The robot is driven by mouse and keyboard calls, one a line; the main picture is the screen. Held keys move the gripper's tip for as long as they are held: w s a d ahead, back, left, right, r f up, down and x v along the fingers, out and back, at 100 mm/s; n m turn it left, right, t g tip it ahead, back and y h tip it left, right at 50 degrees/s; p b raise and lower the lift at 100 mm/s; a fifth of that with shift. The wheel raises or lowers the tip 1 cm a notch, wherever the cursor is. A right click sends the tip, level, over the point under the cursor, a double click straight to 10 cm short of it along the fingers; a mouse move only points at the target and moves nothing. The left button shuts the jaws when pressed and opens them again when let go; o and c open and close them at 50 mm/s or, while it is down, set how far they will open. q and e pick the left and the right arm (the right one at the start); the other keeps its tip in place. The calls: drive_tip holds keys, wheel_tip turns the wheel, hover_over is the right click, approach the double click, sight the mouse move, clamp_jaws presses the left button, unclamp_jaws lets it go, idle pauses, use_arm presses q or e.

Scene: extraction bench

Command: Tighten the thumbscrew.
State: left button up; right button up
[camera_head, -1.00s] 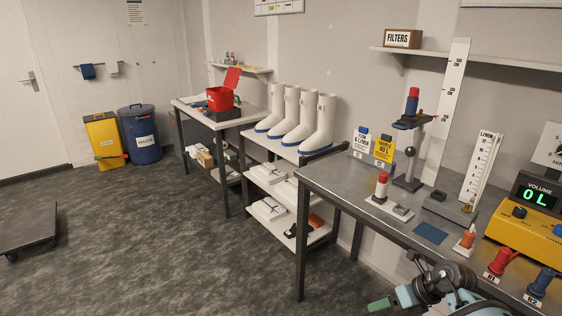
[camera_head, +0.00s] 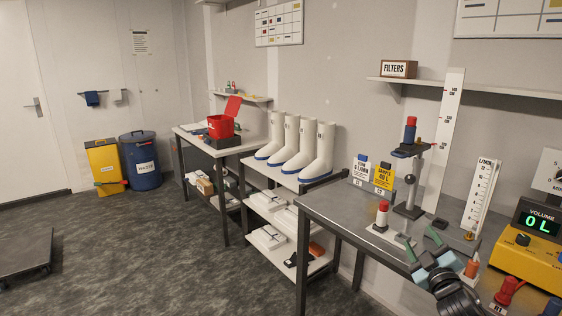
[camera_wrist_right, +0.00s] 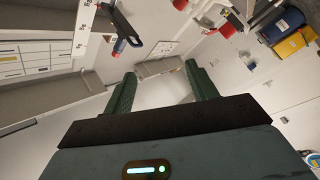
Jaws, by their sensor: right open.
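A stand (camera_head: 408,210) rises from the bench, with a small dark platform carrying a red and blue cylinder (camera_head: 410,132). A round dark knob (camera_head: 410,179) on its post looks like the thumbscrew; how tight it is cannot be seen. My right gripper (camera_head: 420,240) is open and empty over the bench, in front of and below the knob, apart from the stand. In the right wrist view its green fingers (camera_wrist_right: 160,70) are spread with nothing between them. The knob is not clear in that view. My left gripper is not in view.
The bench (camera_head: 335,205) also holds a red-topped white piece (camera_head: 381,216), yellow and white cards, a tall ruler (camera_head: 447,130), a flow scale (camera_head: 481,197) and a yellow volume unit (camera_head: 522,255). A shelf with a filters box (camera_head: 398,69) hangs above. The bench's left front surface is clear.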

wheel_tip(320, 180, down, 6)
drive_tip(key=d+f+m+g+h, duration=0.1)
drive_tip(key=d+m+g+h, duration=0.1)
drive_tip(key=m+g, duration=0.35)
drive_tip(key=s+a+f+m+y, duration=0.1)
drive_tip(key=s+a+f, duration=0.3)
drive_tip(key=s+f, duration=0.35)
drive_tip(key=s+a+f+y, duration=0.1)
drive_tip(key=s+a+f, duration=0.3)
drive_tip(key=s+f, duration=0.35)
drive_tip(key=s+a+f+g, duration=0.1)
drive_tip(key=s+a+f, duration=0.2)
drive_tip(key=s, duration=0.6)
drive_tip(key=s+a+f+m+g+y, duration=0.1)
drive_tip(key=s+a+f+g, duration=0.1)
drive_tip(key=s, duration=0.8)
drive_tip(key=s+a+f+g, duration=0.2)
drive_tip(key=s+a+f, duration=0.2)
drive_tip(key=s, duration=0.6)
drive_tip(key=shift+a+f, duration=0.3)
drive_tip(key=shift+a, duration=0.2)
